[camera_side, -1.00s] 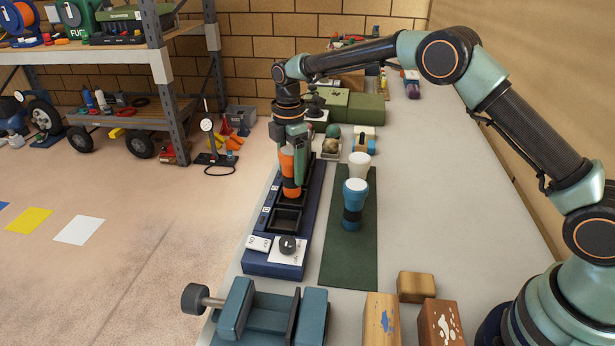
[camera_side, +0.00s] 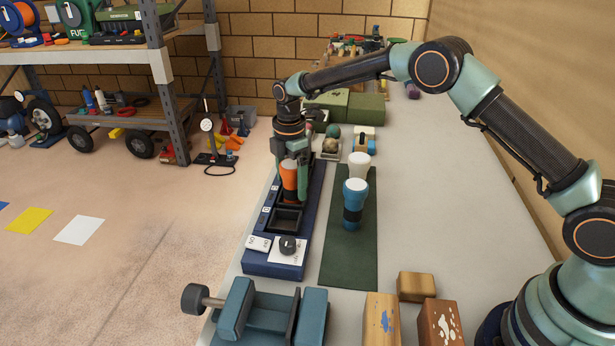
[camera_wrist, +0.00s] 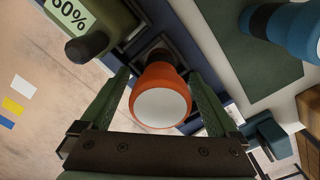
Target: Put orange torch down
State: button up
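The orange torch (camera_side: 289,178) stands upright in a slot of the dark blue rack (camera_side: 255,262), its pale face up. In the wrist view the torch (camera_wrist: 161,100) shows its round white face and orange rim, with its dark lower body inside a square black slot (camera_wrist: 150,42). My gripper (camera_side: 290,163) is around the top of the torch. In the wrist view my gripper (camera_wrist: 159,75) has its two green fingers spread on either side of the torch, with gaps between them and its body.
A blue torch (camera_side: 354,205) and a white-topped one (camera_side: 359,166) stand on the green mat (camera_side: 350,265) to the right. An empty slot (camera_side: 286,219) lies in front. A teal vise (camera_side: 270,310) and wooden blocks (camera_side: 416,287) are nearer. The right bench top is clear.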

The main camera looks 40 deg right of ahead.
notch_tip(320, 180, up, 12)
jog(key=shift+f, duration=0.25)
jog(key=shift+d+r, duration=0.1)
jog(key=shift+r, duration=0.45)
jog(key=s+d+r+m+t, duration=0.3)
jog(key=s+d+r+m, duration=0.3)
jog(key=s+r+m, duration=0.3)
jog(key=s+d+f+m+t, duration=0.1)
jog(key=s+m, duration=0.3)
jog(key=s, duration=0.4)
jog(key=s+d+f+m+t, duration=0.1)
jog(key=s+d+m, duration=0.2)
jog(key=s, duration=0.6)
jog(key=shift+f+m+t, duration=0.25)
jog(key=shift+m+t, duration=0.05)
jog(key=shift+m, duration=0.7)
